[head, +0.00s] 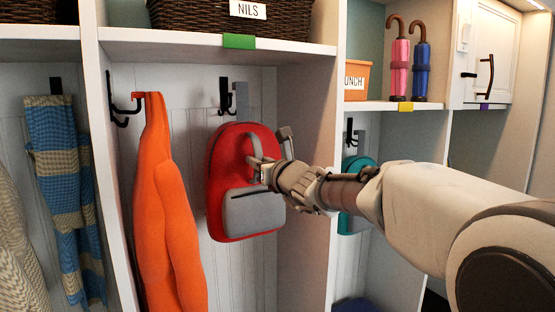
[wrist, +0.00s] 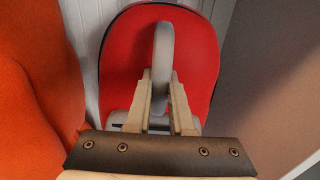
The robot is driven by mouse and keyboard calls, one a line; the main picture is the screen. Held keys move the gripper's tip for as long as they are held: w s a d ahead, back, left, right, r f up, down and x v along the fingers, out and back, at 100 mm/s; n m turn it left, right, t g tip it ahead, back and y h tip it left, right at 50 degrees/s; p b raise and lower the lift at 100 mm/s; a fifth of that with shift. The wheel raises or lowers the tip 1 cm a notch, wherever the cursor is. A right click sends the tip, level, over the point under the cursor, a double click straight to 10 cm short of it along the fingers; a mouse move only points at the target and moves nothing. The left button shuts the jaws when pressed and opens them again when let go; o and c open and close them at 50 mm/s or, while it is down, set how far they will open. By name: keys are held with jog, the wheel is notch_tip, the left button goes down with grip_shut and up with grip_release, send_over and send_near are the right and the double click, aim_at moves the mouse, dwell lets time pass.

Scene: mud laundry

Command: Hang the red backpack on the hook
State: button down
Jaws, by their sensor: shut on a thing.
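The red backpack (head: 225,170) with a grey front pocket is upright in the middle cubby, in front of its back panel. A black hook (head: 225,98) is on that panel just above the backpack's top. My gripper (head: 260,170) is at the backpack's front, shut on a grey strap or handle. In the wrist view the red backpack (wrist: 120,65) fills the middle, and the grey strap rises between the fingers of my gripper (wrist: 161,95).
An orange garment (head: 165,200) hangs from another hook close on the left. A divider panel (head: 305,190) stands close on the right, with a teal bag (head: 350,222) beyond it. A shelf (head: 190,47) with a basket labelled NILS (head: 215,15) is above.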

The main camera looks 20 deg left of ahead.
aim_at(250, 152)
jog(key=shift+p+x, duration=1.45)
jog(key=shift+x, duration=0.9)
jog(key=shift+w+a+r, duration=0.1)
jog(key=shift+w+a, duration=0.05)
jog(key=shift+a, duration=0.1)
jog(key=shift+p+x, duration=0.5)
jog(key=shift+x, duration=1.15)
jog(key=shift+d+r+b, duration=0.25)
jog(key=shift+b, duration=0.4)
jog(key=shift+s+f+b, duration=0.25)
jog(key=shift+f+b, duration=0.9)
jog(key=shift+b, duration=0.75)
